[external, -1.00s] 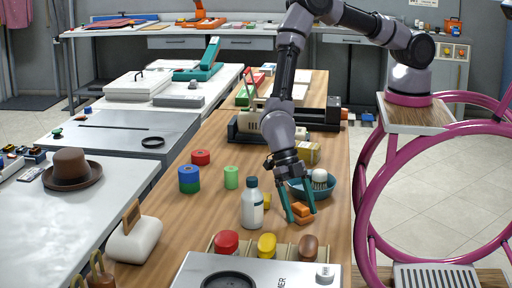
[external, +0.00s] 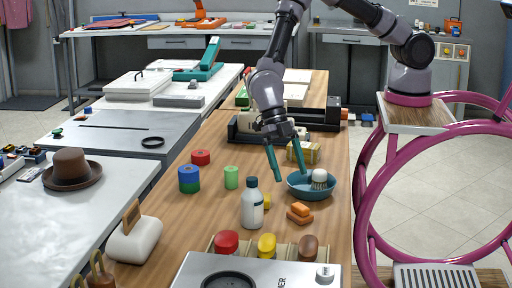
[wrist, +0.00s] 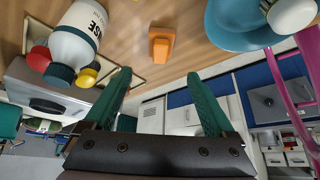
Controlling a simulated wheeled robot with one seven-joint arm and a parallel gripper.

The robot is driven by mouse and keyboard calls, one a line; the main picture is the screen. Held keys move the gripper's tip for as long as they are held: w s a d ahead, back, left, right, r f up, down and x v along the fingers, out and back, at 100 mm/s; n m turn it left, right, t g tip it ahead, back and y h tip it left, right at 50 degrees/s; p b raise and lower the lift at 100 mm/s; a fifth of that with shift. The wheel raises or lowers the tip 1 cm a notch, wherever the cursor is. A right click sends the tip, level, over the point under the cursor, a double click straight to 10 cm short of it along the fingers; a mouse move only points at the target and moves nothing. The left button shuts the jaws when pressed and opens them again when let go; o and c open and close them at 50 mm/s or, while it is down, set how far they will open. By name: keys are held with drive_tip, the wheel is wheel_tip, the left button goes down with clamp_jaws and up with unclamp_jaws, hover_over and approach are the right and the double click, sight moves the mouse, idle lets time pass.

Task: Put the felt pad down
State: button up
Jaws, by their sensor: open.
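An orange felt pad (external: 301,208) rests on the wooden table as a small block on a slightly wider orange piece (external: 298,219). I cannot tell whether these are two things or one. The orange shape also shows in the wrist view (wrist: 161,43), lying apart from my fingers. My gripper (external: 287,176) is open and empty, raised above the table behind the orange pieces. Its two green fingers are spread, with nothing between them.
A white bottle with a dark cap (external: 252,205) stands left of the orange pieces. A blue bowl (external: 326,193) with a white brush-like thing (external: 319,178) is just behind. A silver machine (external: 262,273) and a rack of coloured knobs (external: 267,243) are in front.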

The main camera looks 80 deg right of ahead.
drive_tip(key=shift+w+d+r, duration=0.2)
drive_tip(key=shift+d+r, duration=0.05)
drive_tip(key=shift+r, duration=0.25)
drive_tip(key=w+d+r+m+t+h, duration=0.1)
drive_tip(key=w+d+r+m+t, duration=0.15)
drive_tip(key=d+r+m, duration=0.75)
drive_tip(key=w+d+r+m+t, duration=0.1)
drive_tip(key=d+r+m+t, duration=0.3)
drive_tip(key=d+r, duration=1.2)
drive_tip(key=s+d+r+m+t, duration=0.2)
drive_tip(key=s+d+r+m, duration=0.4)
drive_tip(key=s+d+m, duration=0.2)
drive_tip(key=s+d+r+m+t+h, duration=0.1)
drive_tip(key=s+d+r+m+t, duration=0.1)
drive_tip(key=s+d+r+m, duration=0.4)
drive_tip(key=s+d+m, duration=0.2)
drive_tip(key=d, duration=0.1)
drive_tip(key=shift+s+d+r+m+t, duration=0.15)
drive_tip(key=shift+s+r+m+t, duration=0.1)
drive_tip(key=shift+s+m+t, duration=0.15)
